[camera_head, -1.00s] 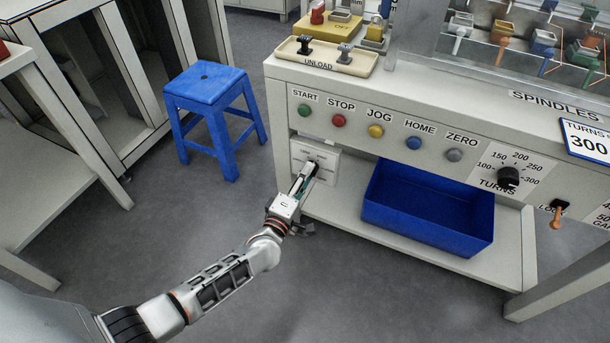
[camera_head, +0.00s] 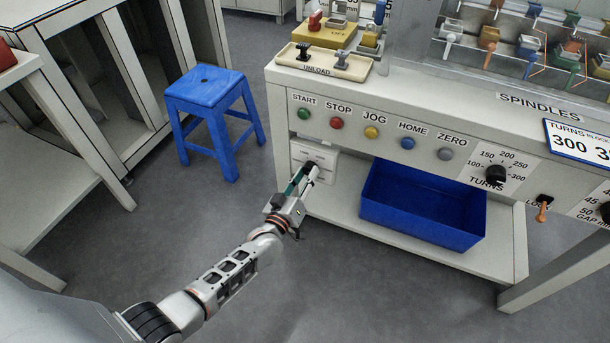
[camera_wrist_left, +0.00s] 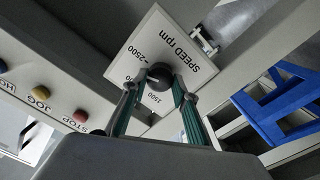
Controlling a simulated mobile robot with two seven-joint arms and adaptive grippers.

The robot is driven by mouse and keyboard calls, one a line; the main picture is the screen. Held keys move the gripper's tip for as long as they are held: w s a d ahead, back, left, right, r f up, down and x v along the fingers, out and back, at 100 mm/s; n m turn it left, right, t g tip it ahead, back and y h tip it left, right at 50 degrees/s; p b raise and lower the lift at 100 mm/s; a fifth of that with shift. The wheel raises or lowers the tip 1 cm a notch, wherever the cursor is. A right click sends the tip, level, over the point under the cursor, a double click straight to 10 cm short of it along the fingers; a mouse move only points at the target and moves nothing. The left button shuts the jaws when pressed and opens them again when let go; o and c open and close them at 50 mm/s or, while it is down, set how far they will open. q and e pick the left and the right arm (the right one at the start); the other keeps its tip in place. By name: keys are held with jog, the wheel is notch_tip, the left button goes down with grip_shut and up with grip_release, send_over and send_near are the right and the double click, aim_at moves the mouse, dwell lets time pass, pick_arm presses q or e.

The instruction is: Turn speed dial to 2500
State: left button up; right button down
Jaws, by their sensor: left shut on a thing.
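The speed dial is a round black knob (camera_wrist_left: 159,77) on a white plate (camera_wrist_left: 178,45) marked "SPEED rpm". In the wrist view the plate looks upside down, with 2500 above the knob and 1500 below it. A pale mark on the knob points roughly left, to a label partly hidden by a finger. In the head view the plate (camera_head: 326,158) is on the bench's front, below the START and STOP buttons. My left gripper (camera_head: 309,172) is shut on the knob, its green-padded fingers on either side of it in the wrist view (camera_wrist_left: 158,88). My right gripper is not in view.
A blue bin (camera_head: 420,208) stands on the lower shelf right of the dial. A blue stool (camera_head: 207,90) stands on the floor to the left. A TURNS dial (camera_head: 496,174) and coloured buttons are on the upper panel. The floor before the bench is clear.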

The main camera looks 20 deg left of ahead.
pick_arm(q)
jog(key=m, duration=0.3)
jog(key=shift+m, duration=0.5)
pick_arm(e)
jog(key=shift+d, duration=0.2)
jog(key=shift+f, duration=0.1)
pick_arm(q)
jog(key=o, duration=1.1)
jog(key=shift+r, duration=0.15)
notch_tip(320, 180, up, 10)
jog(key=shift+f, duration=0.15)
